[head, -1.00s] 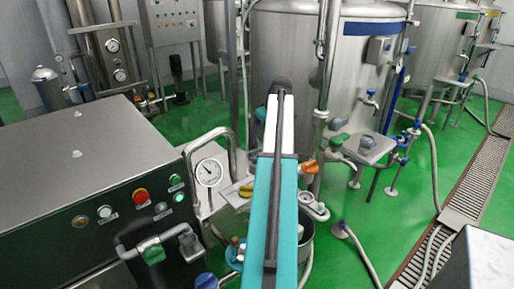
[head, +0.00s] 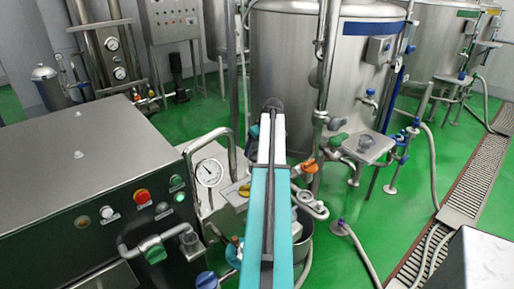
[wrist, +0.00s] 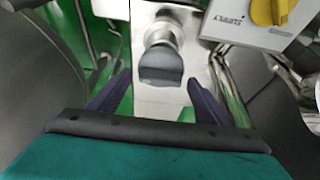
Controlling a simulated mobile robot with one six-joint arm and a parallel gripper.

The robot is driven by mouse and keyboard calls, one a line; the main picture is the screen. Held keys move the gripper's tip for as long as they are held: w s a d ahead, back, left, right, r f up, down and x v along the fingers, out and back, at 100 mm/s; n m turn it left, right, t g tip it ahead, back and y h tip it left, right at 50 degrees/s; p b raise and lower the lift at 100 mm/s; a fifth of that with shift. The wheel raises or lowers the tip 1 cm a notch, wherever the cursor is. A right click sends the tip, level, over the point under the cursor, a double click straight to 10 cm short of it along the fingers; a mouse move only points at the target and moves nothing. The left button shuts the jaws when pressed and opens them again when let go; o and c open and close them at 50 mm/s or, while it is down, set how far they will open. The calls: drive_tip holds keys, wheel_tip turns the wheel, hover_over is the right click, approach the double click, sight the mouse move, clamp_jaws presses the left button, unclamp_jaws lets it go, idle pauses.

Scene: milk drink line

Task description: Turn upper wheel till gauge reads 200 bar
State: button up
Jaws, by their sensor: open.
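A round white dial gauge (head: 209,172) stands on the steel block beside the machine; its needle is too small to read. In the wrist view a dark grey-blue knob (wrist: 160,66) sits on a metal stem, ahead of and between the two fingers of my gripper (wrist: 158,98). The fingers are spread apart and do not appear to touch it. In the head view my arm hides the fingers and whatever is in front of them. I cannot tell for sure which handle is the upper wheel.
A SUPPLY box with a yellow knob (wrist: 268,10) is close at the upper right of the wrist view. A green-handled valve (head: 155,252) and an orange handle (head: 309,166) flank my arm. A steel tank (head: 290,65) stands behind.

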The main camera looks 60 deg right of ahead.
drive_tip(key=shift+c, duration=0.2)
drive_tip(key=c, duration=1)
drive_tip(key=shift+d, duration=0.1)
